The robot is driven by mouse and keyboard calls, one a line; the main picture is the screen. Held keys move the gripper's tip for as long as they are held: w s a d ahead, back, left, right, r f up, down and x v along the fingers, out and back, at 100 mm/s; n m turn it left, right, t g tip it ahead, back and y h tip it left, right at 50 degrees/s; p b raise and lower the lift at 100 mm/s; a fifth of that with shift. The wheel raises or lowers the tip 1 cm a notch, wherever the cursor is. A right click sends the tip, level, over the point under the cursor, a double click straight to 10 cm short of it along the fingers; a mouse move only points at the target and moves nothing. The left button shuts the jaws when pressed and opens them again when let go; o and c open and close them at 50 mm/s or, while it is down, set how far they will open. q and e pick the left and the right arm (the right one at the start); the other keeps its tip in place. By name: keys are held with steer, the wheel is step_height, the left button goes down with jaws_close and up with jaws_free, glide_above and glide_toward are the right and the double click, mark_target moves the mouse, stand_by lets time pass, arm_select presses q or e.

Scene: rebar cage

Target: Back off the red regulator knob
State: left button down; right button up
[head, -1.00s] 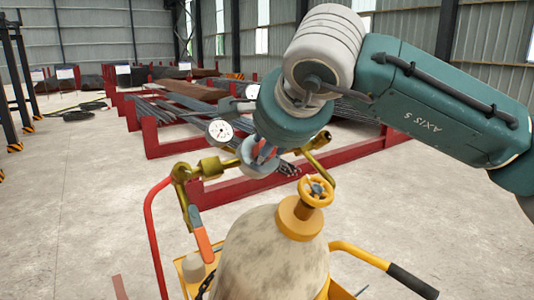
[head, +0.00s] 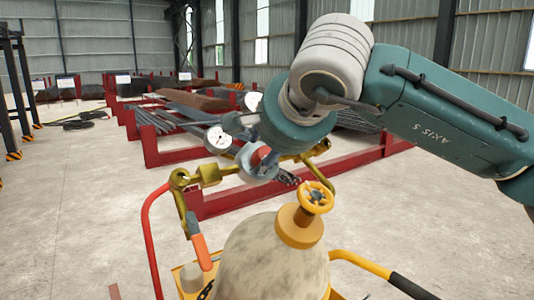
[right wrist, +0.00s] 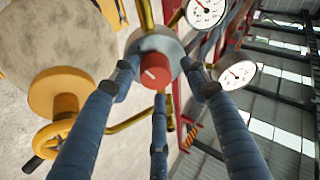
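The red regulator knob (head: 260,155) shows below my right wrist in the head view. In the right wrist view the knob (right wrist: 155,70) sits in front of the round grey regulator body (right wrist: 172,46). My right gripper (right wrist: 163,80) has its blue-grey fingers spread around the knob, with gaps visible between fingertips and knob. In the head view its fingers are mostly hidden by the wrist. The brass fitting (head: 208,173) joins the regulator on the left. Two white-faced gauges (right wrist: 205,12) (right wrist: 236,71) sit beside the regulator. My left gripper is not in view.
A pale cylinder (head: 270,255) with a yellow valve wheel (head: 315,197) stands close below the regulator. An orange-handled torch (head: 201,250) hangs at left. The cart's red rail (head: 147,235) and yellow rail (head: 362,263) flank it. Red racks (head: 240,195) with rebar lie behind.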

steer(key=shift+f, duration=0.15)
steer(key=shift+s, duration=0.15)
steer(key=v, duration=1.2)
